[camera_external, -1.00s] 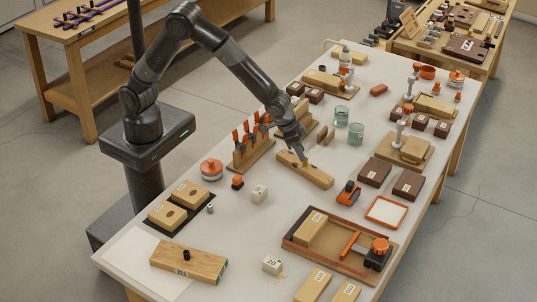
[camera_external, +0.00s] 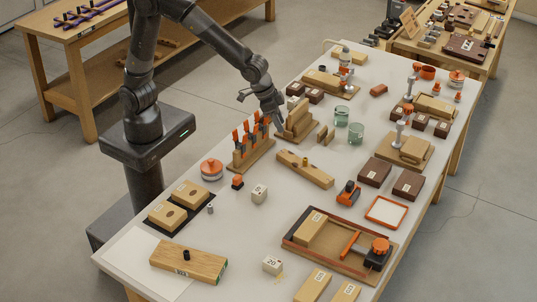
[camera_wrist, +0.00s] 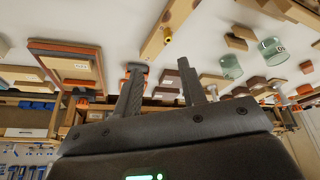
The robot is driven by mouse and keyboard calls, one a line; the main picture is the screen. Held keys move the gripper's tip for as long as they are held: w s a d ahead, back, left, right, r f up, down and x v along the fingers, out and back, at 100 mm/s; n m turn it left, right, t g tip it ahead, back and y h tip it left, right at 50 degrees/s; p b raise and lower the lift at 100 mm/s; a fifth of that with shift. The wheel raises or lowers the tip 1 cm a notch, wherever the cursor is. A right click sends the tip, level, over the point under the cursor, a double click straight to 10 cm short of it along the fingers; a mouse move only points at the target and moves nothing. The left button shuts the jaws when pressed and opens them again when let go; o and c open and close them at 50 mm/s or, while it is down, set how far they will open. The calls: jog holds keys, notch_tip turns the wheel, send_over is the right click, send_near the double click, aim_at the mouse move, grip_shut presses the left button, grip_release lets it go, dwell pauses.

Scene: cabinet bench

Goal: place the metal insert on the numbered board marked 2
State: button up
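A small brass-coloured metal insert (camera_external: 305,161) stands upright in or on a long wooden board (camera_external: 318,176) near the middle of the bench. It also shows in the wrist view (camera_wrist: 168,36), at the upper middle. I cannot read a number on this board. My gripper (camera_wrist: 160,68) is open, with nothing between its fingers; in the external view it is above the bench's back edge, left of and apart from the insert. Two pale boards with dark round recesses (camera_external: 188,193) lie on a dark mat at the left; their labels are too small to read.
A rack of orange-handled tools (camera_external: 250,150) and a stepped wooden block (camera_external: 297,122) stand close to my gripper. A small grey cylinder (camera_external: 210,209) stands beside the dark mat. Green glasses (camera_external: 356,132) stand right of the board. The front middle of the bench has bare space.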

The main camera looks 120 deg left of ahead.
jog(key=s+d+r+m+h, duration=0.1)
jog(key=s+d+r, duration=0.2)
jog(key=s+r, duration=0.15)
jog(key=s+d+r+m+t, duration=0.1)
jog(key=s+d+r, duration=0.15)
jog(key=s, duration=0.35)
jog(key=s+d+r+m+h, duration=0.1)
jog(key=s+d+r, duration=0.1)
jog(key=s+r, duration=0.25)
jog(key=s+d+m, duration=0.3)
jog(key=s+d, duration=0.1)
jog(key=s, duration=1)
jog(key=shift+s+t, duration=0.15)
jog(key=shift+t, duration=0.15)
